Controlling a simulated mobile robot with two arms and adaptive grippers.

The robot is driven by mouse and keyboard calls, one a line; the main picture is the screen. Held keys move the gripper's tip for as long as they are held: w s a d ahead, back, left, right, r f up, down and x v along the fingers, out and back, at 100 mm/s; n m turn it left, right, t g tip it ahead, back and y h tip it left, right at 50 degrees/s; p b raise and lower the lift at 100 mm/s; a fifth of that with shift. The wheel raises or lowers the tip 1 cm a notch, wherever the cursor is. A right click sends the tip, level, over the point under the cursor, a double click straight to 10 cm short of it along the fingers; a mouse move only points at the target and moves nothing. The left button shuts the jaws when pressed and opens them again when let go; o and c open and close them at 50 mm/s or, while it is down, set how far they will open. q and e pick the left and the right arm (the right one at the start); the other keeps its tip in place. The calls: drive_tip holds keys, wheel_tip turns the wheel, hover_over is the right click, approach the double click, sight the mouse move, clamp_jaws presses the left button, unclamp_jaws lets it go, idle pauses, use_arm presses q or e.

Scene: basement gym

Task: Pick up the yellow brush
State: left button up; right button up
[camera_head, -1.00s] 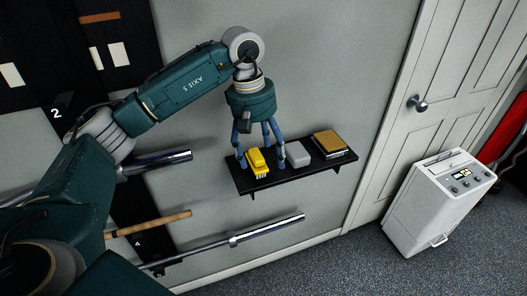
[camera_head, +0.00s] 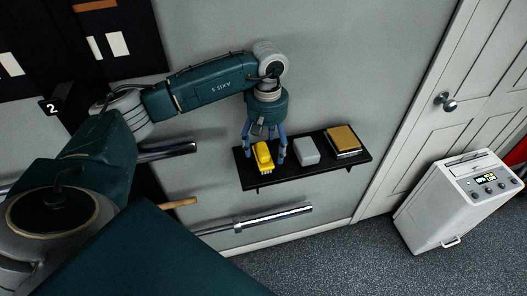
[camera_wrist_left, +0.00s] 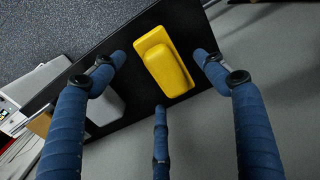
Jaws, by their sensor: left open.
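The yellow brush (camera_head: 264,158) lies on a black wall shelf (camera_head: 316,173), near the shelf's left end, with its bristles showing toward the front. My left gripper (camera_head: 264,155) is above and around it, blue fingers pointing down and spread open. In the left wrist view the brush (camera_wrist_left: 164,62) shows its yellow back between the open fingers (camera_wrist_left: 160,75), with a gap on each side. I see no finger closed on it. My right gripper is not in view.
A grey block (camera_head: 307,151) sits just right of the brush, close to my fingers. Books with a tan cover (camera_head: 343,138) lie at the shelf's right end. Metal bars (camera_head: 255,221) are on the wall below. A white appliance (camera_head: 452,205) stands by the door (camera_head: 432,110).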

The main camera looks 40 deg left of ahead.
sight(267, 148)
use_arm(q)
drive_tip(key=shift+s+f, duration=0.1)
drive_tip(key=shift+f, duration=0.7)
drive_tip(key=c, duration=1.3)
drive_tip(key=shift+r, duration=0.5)
wheel_tip(267, 148, up, 9)
drive_tip(key=b, duration=0.3)
drive_tip(key=shift+f, duration=0.2)
drive_tip(key=shift+r, duration=0.3)
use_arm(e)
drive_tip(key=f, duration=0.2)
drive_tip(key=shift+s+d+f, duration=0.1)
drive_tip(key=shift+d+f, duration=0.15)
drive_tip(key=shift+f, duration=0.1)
